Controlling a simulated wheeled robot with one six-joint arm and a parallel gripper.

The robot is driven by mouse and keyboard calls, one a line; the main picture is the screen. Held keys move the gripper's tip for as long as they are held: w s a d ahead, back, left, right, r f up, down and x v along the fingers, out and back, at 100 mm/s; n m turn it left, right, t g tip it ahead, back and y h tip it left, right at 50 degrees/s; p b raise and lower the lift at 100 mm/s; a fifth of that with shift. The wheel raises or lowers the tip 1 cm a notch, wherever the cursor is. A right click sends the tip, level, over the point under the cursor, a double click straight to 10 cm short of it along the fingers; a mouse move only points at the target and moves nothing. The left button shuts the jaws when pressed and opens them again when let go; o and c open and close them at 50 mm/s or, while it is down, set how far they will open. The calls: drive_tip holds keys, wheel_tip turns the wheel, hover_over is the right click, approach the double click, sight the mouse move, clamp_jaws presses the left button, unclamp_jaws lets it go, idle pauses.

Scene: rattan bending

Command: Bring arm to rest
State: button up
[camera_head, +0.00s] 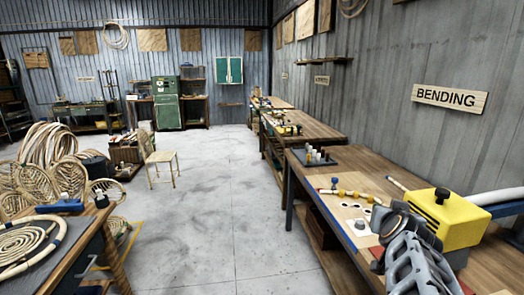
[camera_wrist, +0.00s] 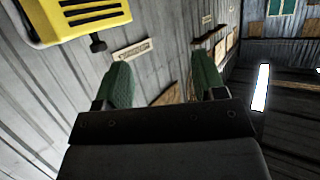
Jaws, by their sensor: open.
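My gripper shows in the wrist view (camera_wrist: 162,88) with its two green-padded fingers spread apart and nothing between them. The wrist view is tilted and looks past the fingers at the corrugated wall. In the head view, my grey arm (camera_head: 415,265) is folded at the lower right over the near workbench (camera_head: 335,228). My fingertips cannot be made out in that view.
A yellow machine (camera_head: 445,218) stands on the near bench by the wall, and also shows in the wrist view (camera_wrist: 70,18). Yellow-brown pieces (camera_head: 352,195) and a dark tray of pegs (camera_head: 314,157) lie on the bench. Rattan coils (camera_head: 55,150) are at left. The middle floor (camera_head: 215,215) is clear.

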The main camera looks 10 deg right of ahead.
drive_tip(key=w+a+f+n+g+y, duration=0.1)
drive_tip(key=w+a+f+n+y, duration=0.15)
drive_tip(key=a, duration=0.35)
drive_tip(key=w+a+f+n+y, duration=0.1)
drive_tip(key=a+f+y, duration=0.2)
drive_tip(key=a+f, duration=0.15)
drive_tip(key=s+a+f+n+g+y+b, duration=0.1)
drive_tip(key=s+a+f+n+g, duration=0.1)
drive_tip(key=a, duration=0.5)
drive_tip(key=s+a+f+n+g+y+b, duration=0.1)
drive_tip(key=s+a+f+n+g+y, duration=0.1)
drive_tip(key=s+a+f, duration=0.4)
wheel_tip(320, 180, down, 3)
drive_tip(key=shift+s+a+r+n+g, duration=0.2)
drive_tip(key=shift+a+n+g, duration=0.25)
drive_tip(key=shift+a+g, duration=0.65)
